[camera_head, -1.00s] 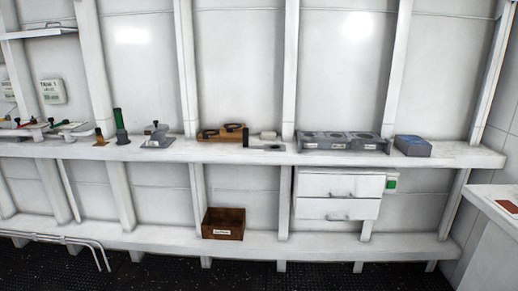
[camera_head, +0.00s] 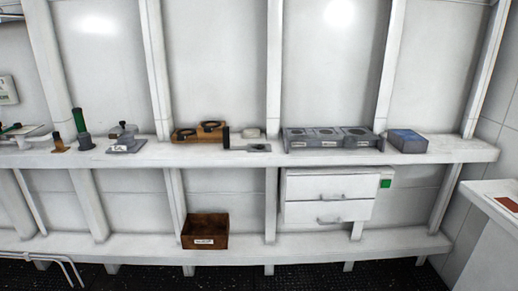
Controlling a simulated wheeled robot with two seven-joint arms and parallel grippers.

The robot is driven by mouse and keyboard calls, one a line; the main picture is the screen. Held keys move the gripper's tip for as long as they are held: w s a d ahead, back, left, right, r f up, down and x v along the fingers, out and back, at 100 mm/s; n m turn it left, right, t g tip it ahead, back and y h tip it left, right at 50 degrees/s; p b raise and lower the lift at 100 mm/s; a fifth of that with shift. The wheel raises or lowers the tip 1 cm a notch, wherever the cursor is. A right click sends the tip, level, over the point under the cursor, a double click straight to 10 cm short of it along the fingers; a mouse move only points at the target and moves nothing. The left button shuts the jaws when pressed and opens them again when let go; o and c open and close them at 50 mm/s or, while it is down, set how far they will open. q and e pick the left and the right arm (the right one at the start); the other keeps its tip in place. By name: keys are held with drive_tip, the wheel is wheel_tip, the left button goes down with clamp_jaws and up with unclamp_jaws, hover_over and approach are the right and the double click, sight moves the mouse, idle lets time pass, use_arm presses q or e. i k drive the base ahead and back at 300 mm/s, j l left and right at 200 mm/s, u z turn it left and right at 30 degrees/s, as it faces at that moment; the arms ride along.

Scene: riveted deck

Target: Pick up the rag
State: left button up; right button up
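I cannot make out a rag for certain. Neither of my grippers is in view.
The white shelf (camera_head: 455,152) bears a wooden holder with dark rings (camera_head: 199,133), a grey tray with round openings (camera_head: 331,140) and a blue-topped box (camera_head: 407,141). A white drawer unit (camera_head: 329,184) hangs below. An open brown box (camera_head: 205,241) stands on the lower ledge.

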sight(254, 134)
drive_tip(key=i+j, duration=0.25)
drive_tip(key=i, duration=0.15)
drive_tip(key=i+j+u, duration=0.1)
drive_tip(key=i+j, duration=0.15)
drive_tip(key=i, duration=0.2)
drive_tip(key=i+j, duration=0.2)
drive_tip(key=i, duration=0.2)
drive_tip(key=i+j, duration=0.2)
drive_tip(key=i, duration=0.25)
drive_tip(key=u, duration=0.05)
